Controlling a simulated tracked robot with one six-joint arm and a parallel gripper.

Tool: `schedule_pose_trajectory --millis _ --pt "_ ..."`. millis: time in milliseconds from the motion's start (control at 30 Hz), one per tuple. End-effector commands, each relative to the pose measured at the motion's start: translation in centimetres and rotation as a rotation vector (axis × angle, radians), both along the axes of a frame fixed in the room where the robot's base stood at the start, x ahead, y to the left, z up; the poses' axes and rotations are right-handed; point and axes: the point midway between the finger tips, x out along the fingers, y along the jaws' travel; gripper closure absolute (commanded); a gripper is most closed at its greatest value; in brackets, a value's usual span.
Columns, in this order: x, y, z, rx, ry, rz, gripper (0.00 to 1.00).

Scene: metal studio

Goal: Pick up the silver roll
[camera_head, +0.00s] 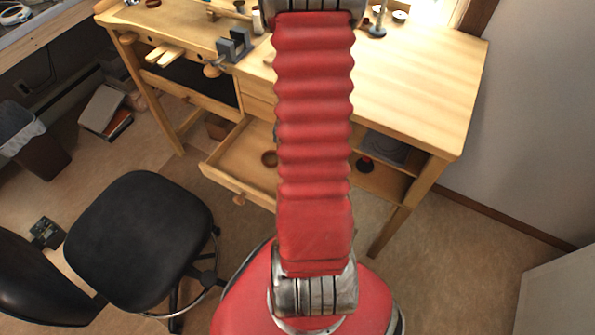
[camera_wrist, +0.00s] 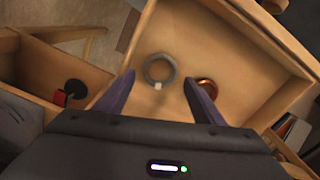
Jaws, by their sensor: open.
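The silver roll (camera_wrist: 160,69) is a grey ring with a small pale tab on its near side. It lies in the open wooden drawer (camera_wrist: 215,50) in the wrist view. My gripper (camera_wrist: 158,82) is open, with one dark finger on each side. In the picture, the roll appears just beyond and between the fingertips; I cannot tell how far below them it is. In the head view, the drawer (camera_head: 208,170) is pulled out of the workbench. My arm covers part of it, and I cannot make out the silver roll or my gripper there.
A copper roll (camera_wrist: 207,86) lies in the drawer beside my right finger, partly hidden by it. Drawer walls surround both rolls. A compartment at left holds a red and black item (camera_wrist: 73,90). A black chair (camera_head: 140,240) stands left.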

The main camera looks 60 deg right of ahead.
Motion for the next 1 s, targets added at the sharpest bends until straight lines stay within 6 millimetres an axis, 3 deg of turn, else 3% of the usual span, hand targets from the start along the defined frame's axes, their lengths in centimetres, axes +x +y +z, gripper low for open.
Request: schedule_pose_trajectory --millis 400,1000 --pt "0.1 0.0 -4.0 0.002 0.001 0.001 0.38" --pt "0.1 0.0 -4.2 0.0 0.0 0.001 0.38"
